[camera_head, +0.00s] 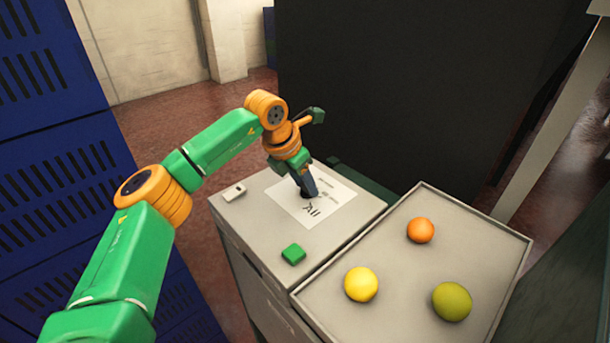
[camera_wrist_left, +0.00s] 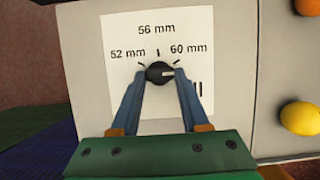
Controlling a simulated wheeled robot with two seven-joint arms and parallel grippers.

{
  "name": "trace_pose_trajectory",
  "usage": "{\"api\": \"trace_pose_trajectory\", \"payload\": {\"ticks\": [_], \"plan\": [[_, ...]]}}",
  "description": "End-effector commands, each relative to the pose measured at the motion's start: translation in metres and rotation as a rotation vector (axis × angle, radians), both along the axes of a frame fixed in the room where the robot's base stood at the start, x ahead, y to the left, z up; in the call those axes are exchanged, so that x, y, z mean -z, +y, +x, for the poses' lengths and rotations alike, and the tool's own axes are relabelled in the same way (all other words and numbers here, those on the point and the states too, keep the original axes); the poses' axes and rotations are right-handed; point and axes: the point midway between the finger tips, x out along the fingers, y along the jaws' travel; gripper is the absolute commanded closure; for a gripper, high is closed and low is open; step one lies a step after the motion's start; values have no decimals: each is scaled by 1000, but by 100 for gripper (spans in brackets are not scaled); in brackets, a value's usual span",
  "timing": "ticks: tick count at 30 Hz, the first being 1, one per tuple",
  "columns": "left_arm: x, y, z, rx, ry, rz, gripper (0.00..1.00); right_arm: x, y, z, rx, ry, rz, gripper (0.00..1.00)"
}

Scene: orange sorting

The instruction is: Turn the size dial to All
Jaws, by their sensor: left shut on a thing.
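The size dial is a small black knob (camera_wrist_left: 157,75) on a white label sheet (camera_wrist_left: 130,35) with 52 mm, 56 mm and 60 mm printed around it. In the left wrist view its pale pointer mark faces right, below the 60 mm tick. The All print (camera_head: 312,210) shows in the head view; in the wrist view a finger partly covers it. My left gripper (camera_head: 307,192) reaches down to the sheet, its two blue fingers on either side of the knob and shut on it; the fingers (camera_wrist_left: 160,77) also show in the wrist view. My right gripper is out of view.
The grey cabinet top (camera_head: 250,222) also carries a green button (camera_head: 293,254) and a small white switch (camera_head: 234,192). Beside it a grey tray (camera_head: 400,300) holds an orange fruit (camera_head: 420,230), a yellow one (camera_head: 361,284) and an olive-green one (camera_head: 452,302). Blue crates (camera_head: 60,150) stand at left.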

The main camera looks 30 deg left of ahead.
Motion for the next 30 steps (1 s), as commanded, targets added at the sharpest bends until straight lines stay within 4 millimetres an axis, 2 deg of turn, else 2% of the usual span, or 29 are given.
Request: {"api": "trace_pose_trajectory", "payload": {"ticks": [1, 3, 12, 21, 30], "plan": [[-6, 1, 0, 37, 0, -2, 100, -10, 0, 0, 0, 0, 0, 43], [-6, 1, 1, 100, 0, -2, 100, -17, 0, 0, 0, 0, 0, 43], [-5, 3, 2, 341, -2, -2, 100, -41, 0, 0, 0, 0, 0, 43], [-3, 4, 3, 492, -3, 0, 100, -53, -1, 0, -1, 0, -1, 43], [-1, 4, 3, 548, -4, 1, 100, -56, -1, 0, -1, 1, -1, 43]]}}
